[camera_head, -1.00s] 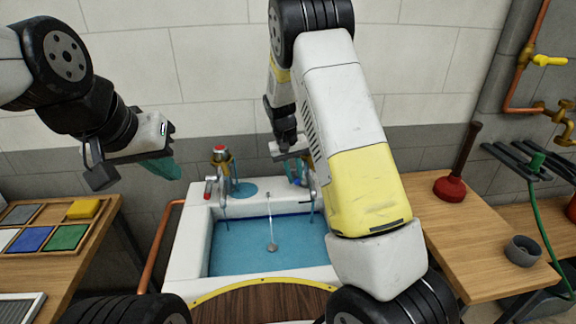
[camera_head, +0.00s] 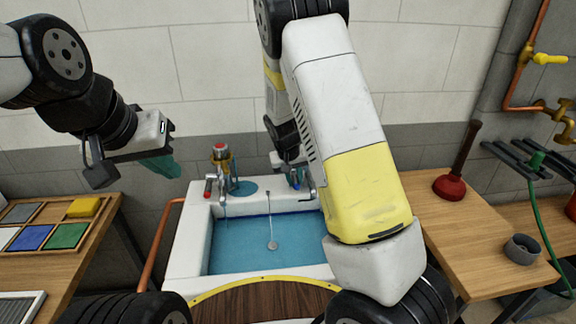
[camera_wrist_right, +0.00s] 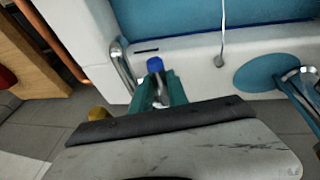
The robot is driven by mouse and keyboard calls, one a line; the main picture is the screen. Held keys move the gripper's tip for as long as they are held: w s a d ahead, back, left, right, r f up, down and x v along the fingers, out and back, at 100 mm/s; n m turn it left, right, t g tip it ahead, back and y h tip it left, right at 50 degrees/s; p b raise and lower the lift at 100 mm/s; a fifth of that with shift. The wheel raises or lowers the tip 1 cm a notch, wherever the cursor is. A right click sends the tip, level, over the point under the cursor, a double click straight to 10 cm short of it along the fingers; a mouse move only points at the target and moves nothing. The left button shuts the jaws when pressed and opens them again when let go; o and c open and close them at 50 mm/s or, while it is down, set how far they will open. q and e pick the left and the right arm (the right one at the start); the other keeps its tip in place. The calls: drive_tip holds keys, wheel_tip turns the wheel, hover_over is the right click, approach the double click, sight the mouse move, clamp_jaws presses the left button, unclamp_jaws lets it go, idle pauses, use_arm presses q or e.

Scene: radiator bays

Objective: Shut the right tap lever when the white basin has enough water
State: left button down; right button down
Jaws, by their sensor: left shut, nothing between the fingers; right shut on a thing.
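The white basin (camera_head: 187,248) stands against the wall, with blue water (camera_head: 240,243) spread across its inside. The right tap lever, with its blue cap (camera_wrist_right: 155,65), stands between the teal fingers of my right gripper (camera_wrist_right: 160,90), which is shut on it. In the head view my right gripper (camera_head: 292,176) is at the back right rim, partly hidden by my arm. The right tap's curved spout (camera_wrist_right: 122,65) reaches over the rim beside the fingers. My left gripper (camera_head: 165,165) is shut and empty, above and left of the basin.
The left tap (camera_head: 220,165) with a red top stands at the basin's back left. A plug chain (camera_head: 269,222) hangs into the water. A wooden bench with a plunger (camera_head: 450,186) and a grey cup (camera_head: 522,249) is at right. Coloured tiles (camera_head: 68,236) lie on the left bench.

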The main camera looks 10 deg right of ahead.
drive_tip(key=shift+f+t, duration=0.2)
drive_tip(key=shift+t, duration=0.1)
drive_tip(key=c, duration=1.3)
unclamp_jaws()
drive_tip(key=v, duration=0.7)
drive_tip(key=shift+s+r, duration=0.2)
drive_tip(key=shift+r, duration=0.15)
drive_tip(key=shift+a, duration=0.1)
